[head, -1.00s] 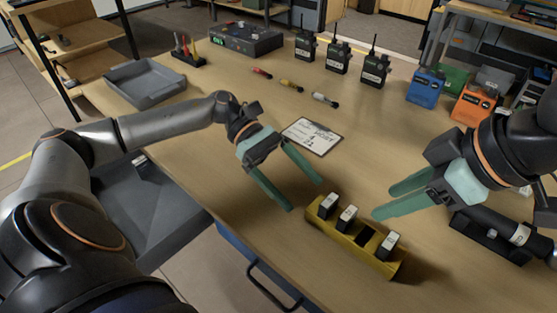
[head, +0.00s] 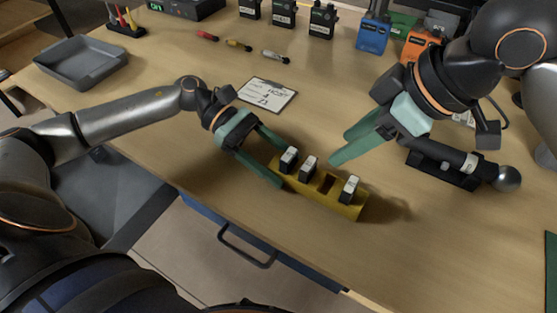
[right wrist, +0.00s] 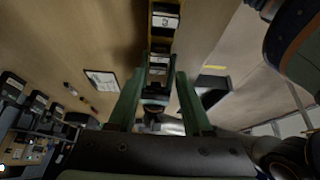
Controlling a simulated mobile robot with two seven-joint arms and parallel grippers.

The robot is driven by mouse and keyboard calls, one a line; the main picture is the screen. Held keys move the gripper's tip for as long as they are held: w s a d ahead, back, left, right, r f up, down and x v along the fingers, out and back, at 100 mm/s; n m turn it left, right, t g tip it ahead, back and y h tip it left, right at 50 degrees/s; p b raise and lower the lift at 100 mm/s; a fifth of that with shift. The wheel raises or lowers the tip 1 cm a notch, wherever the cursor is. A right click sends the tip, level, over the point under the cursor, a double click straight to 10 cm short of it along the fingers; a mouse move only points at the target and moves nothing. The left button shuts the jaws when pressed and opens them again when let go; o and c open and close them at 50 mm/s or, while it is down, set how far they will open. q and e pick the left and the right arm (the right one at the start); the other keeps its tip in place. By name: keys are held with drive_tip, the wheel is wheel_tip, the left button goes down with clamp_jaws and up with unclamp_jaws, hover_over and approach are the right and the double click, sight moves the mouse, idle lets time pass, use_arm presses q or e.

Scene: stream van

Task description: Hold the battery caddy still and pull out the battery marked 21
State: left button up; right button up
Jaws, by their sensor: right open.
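The yellow battery caddy (head: 318,198) stands on the table with three dark batteries with pale labels: left (head: 289,158), middle (head: 309,167) and right (head: 349,188). An empty slot lies between the middle and right ones. The label numbers are too small to read. My left gripper (head: 284,168) has its fingers apart on either side of the caddy's left end; I cannot tell if they touch it. My right gripper (head: 338,148) is open and empty, just behind the caddy. Labelled batteries (right wrist: 165,22) also show beyond its fingers in the right wrist view.
A clipboard (head: 267,95) with handwriting lies behind the caddy. A grey tray (head: 82,62), pens, radios and a blue box (head: 373,34) stand further back. The table's front edge is close to the caddy.

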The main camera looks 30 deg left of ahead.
use_arm(q)
drive_tip(key=c, duration=0.9)
drive_tip(key=shift+c, duration=0.2)
use_arm(e)
drive_tip(key=shift+c, duration=1.2)
drive_tip(key=n+t+h, duration=0.2)
drive_tip(key=n+h, duration=0.4)
drive_tip(key=n, duration=1.2)
approach(308, 165)
drive_tip(key=f, duration=0.2)
drive_tip(key=w+f, duration=0.1)
drive_tip(key=f, duration=0.5)
drive_tip(key=shift+w+d+f, duration=0.1)
drive_tip(key=shift+w+f, duration=0.15)
drive_tip(key=shift+w, duration=0.15)
